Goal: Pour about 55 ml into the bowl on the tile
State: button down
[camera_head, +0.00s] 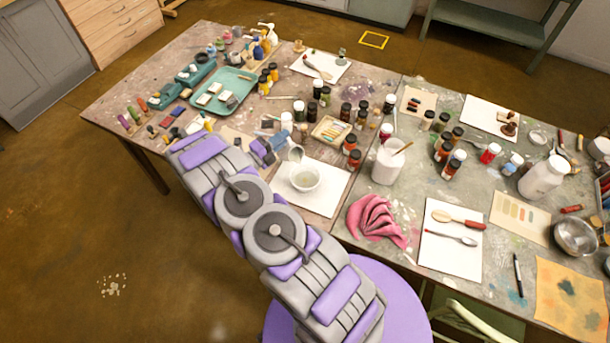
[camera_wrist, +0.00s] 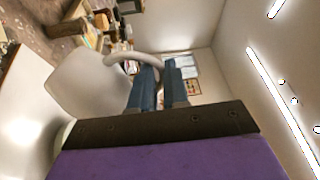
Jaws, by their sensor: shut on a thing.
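A white bowl (camera_head: 305,180) sits on a white tile (camera_head: 325,197) near the middle of the table. My gripper (camera_head: 268,150) is beside the bowl, up and to its left in the head view. It is shut on the handle of a small pale jug (camera_head: 297,154). The jug is tilted at the bowl's far rim, its mouth turned towards the bowl. In the wrist view the blue fingers (camera_wrist: 160,85) close on the handle of the white jug (camera_wrist: 90,82). I cannot see a stream or the bowl's fill level clearly.
A white pot (camera_head: 386,165) and a pink cloth (camera_head: 375,220) stand right of the tile. Several pigment jars and a palette box (camera_head: 330,130) are behind it. A teal tray (camera_head: 220,92) lies further left.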

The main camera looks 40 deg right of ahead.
aim_at(289, 150)
jog(key=shift+s+r+m, duration=0.3)
jog(key=shift+m, duration=0.2)
jog(key=shift+s+f+m+g+b, duration=0.3)
jog(key=shift+s+m+g+b, duration=0.25)
jog(key=shift+m, duration=0.45)
dwell(1.1)
jog(key=shift+s+r+m+b, duration=0.2)
jog(key=shift+s+m+b, duration=0.3)
jog(key=shift+s, duration=0.35)
jog(key=shift+w, duration=0.1)
jog(key=shift+w+n+p, duration=0.6)
jog(key=shift+w+p, duration=0.2)
jog(key=shift+p, duration=0.05)
jog(key=shift+w+r+n+t, duration=0.2)
jog(key=shift+w+n+t, duration=0.25)
jog(key=shift+n, duration=0.45)
jog(key=shift+w+f+n, duration=0.55)
jog(key=shift+f+n, duration=0.15)
jog(key=shift+n, duration=0.2)
jog(key=shift+w+r+n+p, duration=0.2)
jog(key=shift+w+n+p, duration=0.25)
jog(key=shift+n, duration=0.55)
jog(key=shift+w+f+n, duration=0.35)
jog(key=shift+f+n, duration=0.05)
jog(key=shift+f, duration=0.05)
